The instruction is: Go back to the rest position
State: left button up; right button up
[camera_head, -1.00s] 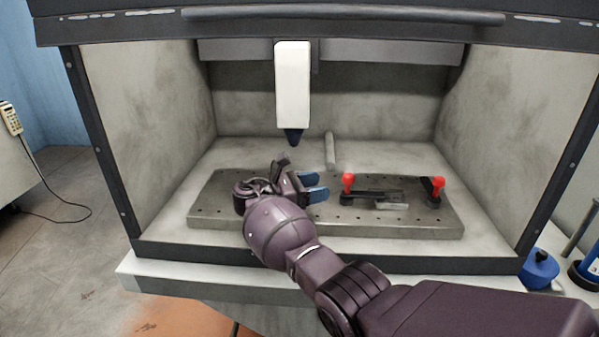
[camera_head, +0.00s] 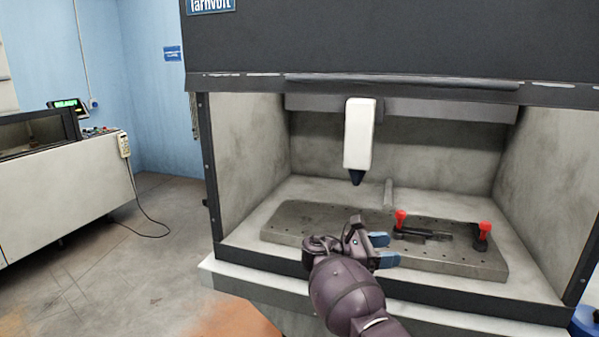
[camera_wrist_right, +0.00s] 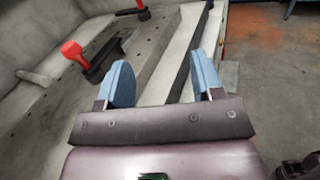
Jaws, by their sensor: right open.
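My right gripper (camera_head: 384,250) is open and empty, with blue finger pads, in front of the front edge of the fixture plate in the head view. In the right wrist view its two blue fingers (camera_wrist_right: 164,85) stand apart with nothing between them. The grey fixture plate (camera_head: 320,226) with rows of holes lies in the bench enclosure. Two red-handled clamps (camera_head: 401,219) (camera_head: 484,233) stand on it. My left gripper is not in view.
A white tool head with a dark tip (camera_head: 359,140) hangs above the plate. The enclosure has side walls (camera_head: 246,150) and a dark front lip (camera_head: 300,266). A control cabinet (camera_head: 70,190) with a cabled pendant (camera_head: 124,145) stands at left, with open floor between.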

jog(key=w+a+f+m+t+y, duration=0.1)
jog(key=w+a+m+t+y, duration=0.5)
jog(key=w+t+y, duration=0.45)
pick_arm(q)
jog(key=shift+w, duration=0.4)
pick_arm(e)
jog(key=s+d+f+m+y, duration=0.2)
jog(key=s+f, duration=0.7)
jog(key=s, duration=0.7)
jog(key=s+d+f+m+y, duration=0.3)
jog(key=s+d+f+m, duration=0.2)
jog(key=s, duration=1.1)
jog(key=s+d+f+m+y, duration=0.2)
jog(key=s+d+f, duration=0.4)
jog(key=s+f, duration=0.6)
jog(key=s+m, duration=0.1)
jog(key=s, duration=0.3)
jog(key=shift+s+d+f+m+g, duration=0.2)
jog(key=shift+d+f+m+g, duration=0.1)
jog(key=shift+f+m+g, duration=0.1)
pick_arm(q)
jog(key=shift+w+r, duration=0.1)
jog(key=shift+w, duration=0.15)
